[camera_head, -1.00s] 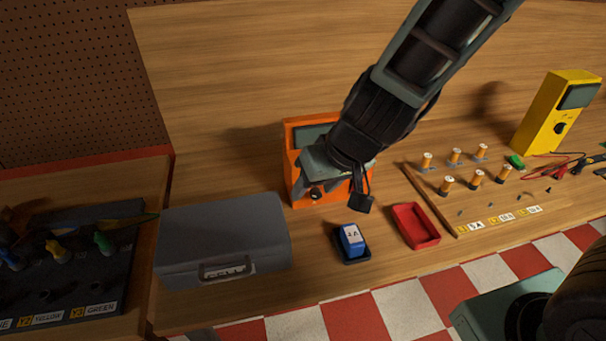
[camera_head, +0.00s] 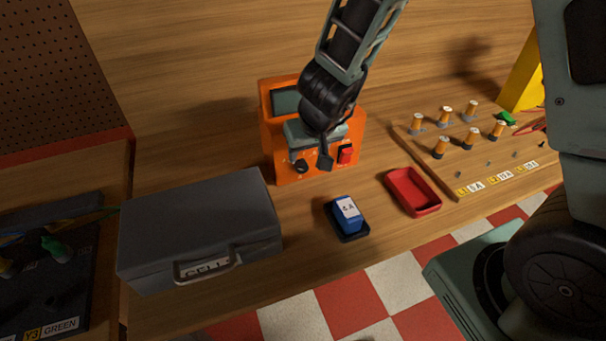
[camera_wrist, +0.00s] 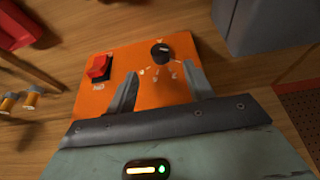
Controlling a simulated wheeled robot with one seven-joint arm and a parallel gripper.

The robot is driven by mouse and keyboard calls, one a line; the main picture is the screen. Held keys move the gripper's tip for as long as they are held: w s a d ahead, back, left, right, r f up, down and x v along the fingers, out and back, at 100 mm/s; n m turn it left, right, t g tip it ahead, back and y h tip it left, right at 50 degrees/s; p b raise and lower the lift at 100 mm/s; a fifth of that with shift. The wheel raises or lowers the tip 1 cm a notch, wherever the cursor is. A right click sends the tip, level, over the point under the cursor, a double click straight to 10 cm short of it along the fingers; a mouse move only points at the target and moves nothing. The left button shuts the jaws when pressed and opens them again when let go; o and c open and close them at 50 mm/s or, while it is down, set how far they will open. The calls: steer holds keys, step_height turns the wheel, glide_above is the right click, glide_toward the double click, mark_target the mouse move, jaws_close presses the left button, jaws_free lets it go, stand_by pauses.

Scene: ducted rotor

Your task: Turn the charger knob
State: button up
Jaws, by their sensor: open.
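The orange charger (camera_head: 270,133) stands at the back of the bench, with a grey screen on its upper part. Its round black knob (camera_wrist: 160,53) has a light pointer mark and printed marks around it; it also shows low on the charger's front in the head view (camera_head: 301,166). A red switch (camera_wrist: 98,67) sits beside the knob, on its left in the wrist view. My gripper (camera_wrist: 163,82) is open in front of the charger face. Its two fingers point toward the face on either side of the knob's line, with the knob beyond the tips. I cannot tell the exact gap.
A grey case (camera_head: 200,225) stands left of the charger. A blue battery (camera_head: 347,213) in a black tray and an empty red tray (camera_head: 413,192) lie in front. A board with several orange-white posts (camera_head: 440,147) stands at right.

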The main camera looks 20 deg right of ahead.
mark_target(303, 166)
steer(key=b+x, duration=0.3)
steer(key=x, duration=0.5)
steer(key=shift+b, duration=0.35)
steer(key=c, duration=1)
